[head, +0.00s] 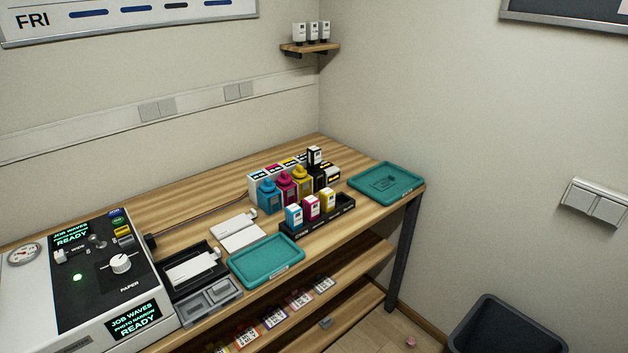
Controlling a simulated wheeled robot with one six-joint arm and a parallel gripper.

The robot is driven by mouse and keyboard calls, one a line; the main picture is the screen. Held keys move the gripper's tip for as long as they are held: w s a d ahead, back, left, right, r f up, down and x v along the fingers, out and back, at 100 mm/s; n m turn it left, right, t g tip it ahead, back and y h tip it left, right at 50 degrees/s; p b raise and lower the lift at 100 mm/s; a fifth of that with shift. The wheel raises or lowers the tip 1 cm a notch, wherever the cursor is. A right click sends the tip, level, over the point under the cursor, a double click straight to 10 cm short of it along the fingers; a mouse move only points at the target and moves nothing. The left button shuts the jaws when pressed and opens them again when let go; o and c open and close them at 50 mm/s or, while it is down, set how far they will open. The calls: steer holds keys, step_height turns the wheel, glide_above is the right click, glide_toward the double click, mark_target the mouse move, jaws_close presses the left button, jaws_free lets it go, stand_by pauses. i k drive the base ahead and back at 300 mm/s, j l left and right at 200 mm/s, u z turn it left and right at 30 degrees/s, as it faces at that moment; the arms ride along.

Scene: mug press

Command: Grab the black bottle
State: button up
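The black bottle (319,180) stands at the right end of a row of ink bottles on the wooden table. It is small and dark in the head view, partly hidden behind the yellow bottle (302,180) and the front cartridges. A magenta bottle (286,187) and a cyan bottle (268,195) stand to its left. A black and white cartridge (314,156) shows just above the black bottle; I cannot tell what it rests on. My gripper is not in view.
A black rack (341,217) with cyan, magenta and yellow cartridges stands in front of the bottles. Boxes stand behind. Teal trays lie at right (409,181) and front (267,261). A press machine (85,275) stands at left. A dark bin (497,325) is on the floor.

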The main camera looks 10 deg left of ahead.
mark_target(314, 153)
steer(key=i+j+u, duration=0.2)
steer(key=i, duration=0.2)
steer(key=i+j+u, duration=0.2)
steer(key=i, duration=0.25)
steer(key=i+j+u, duration=0.2)
steer(key=i, duration=0.25)
steer(key=k+l, duration=0.05)
